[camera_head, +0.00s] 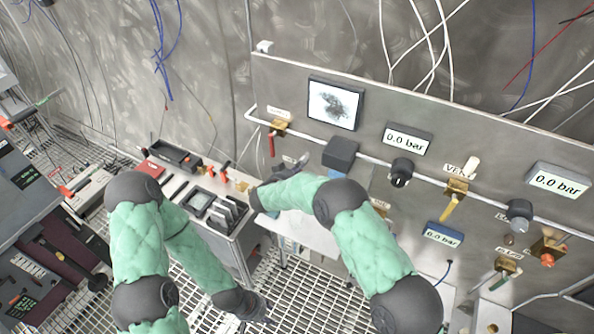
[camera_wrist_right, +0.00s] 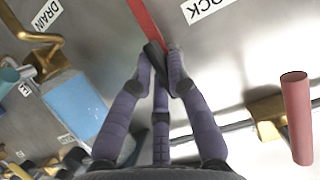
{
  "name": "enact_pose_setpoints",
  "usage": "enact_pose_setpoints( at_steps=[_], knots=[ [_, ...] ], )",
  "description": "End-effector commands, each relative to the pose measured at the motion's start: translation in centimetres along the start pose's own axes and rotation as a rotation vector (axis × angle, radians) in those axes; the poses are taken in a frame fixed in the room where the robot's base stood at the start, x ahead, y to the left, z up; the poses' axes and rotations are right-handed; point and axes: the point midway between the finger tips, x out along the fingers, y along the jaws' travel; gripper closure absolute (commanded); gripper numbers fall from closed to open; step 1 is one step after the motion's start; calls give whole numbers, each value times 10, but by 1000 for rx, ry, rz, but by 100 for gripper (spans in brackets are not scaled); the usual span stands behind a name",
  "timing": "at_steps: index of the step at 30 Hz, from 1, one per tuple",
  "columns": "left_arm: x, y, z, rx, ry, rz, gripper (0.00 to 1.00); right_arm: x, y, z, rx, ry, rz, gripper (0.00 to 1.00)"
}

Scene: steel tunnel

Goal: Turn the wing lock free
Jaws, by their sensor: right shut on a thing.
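The wing lock shows in the right wrist view as a dark piece (camera_wrist_right: 154,56) at the end of a red bar (camera_wrist_right: 148,20). A partly cut-off label (camera_wrist_right: 208,6) ending in "OCK" is beside it. My right gripper (camera_wrist_right: 160,68) has its fingers closed around the dark piece; the fingertips hide part of it. In the head view my right gripper (camera_head: 292,166) is at the panel's lower left, and my arm hides the lock there. My left gripper (camera_head: 260,308) hangs low over the grating, away from the panel; its fingers are too small and dark to read.
The panel carries a pipe (camera_head: 370,160), a red-handled valve (camera_head: 271,145), a dark box (camera_head: 340,153), gauges reading 0.0 bar (camera_head: 408,139) and a yellow-handled vent valve (camera_head: 450,206). A tool bench (camera_head: 175,187) stands left of the panel. Loose cables hang above it.

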Motion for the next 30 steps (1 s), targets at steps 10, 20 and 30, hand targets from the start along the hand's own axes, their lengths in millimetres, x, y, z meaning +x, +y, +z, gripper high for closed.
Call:
enact_pose_setpoints(
  at_steps=[10,20,30],
  knots=[
    [0,0,0,0,0,0,60,0,0,0,-3,0,0,66],
    [0,0,0,0,0,0,60,0,0,0,-1,0,0,59],
    [0,0,0,0,0,0,60,-38,-1,-1,-3,1,-4,59]
  ],
)
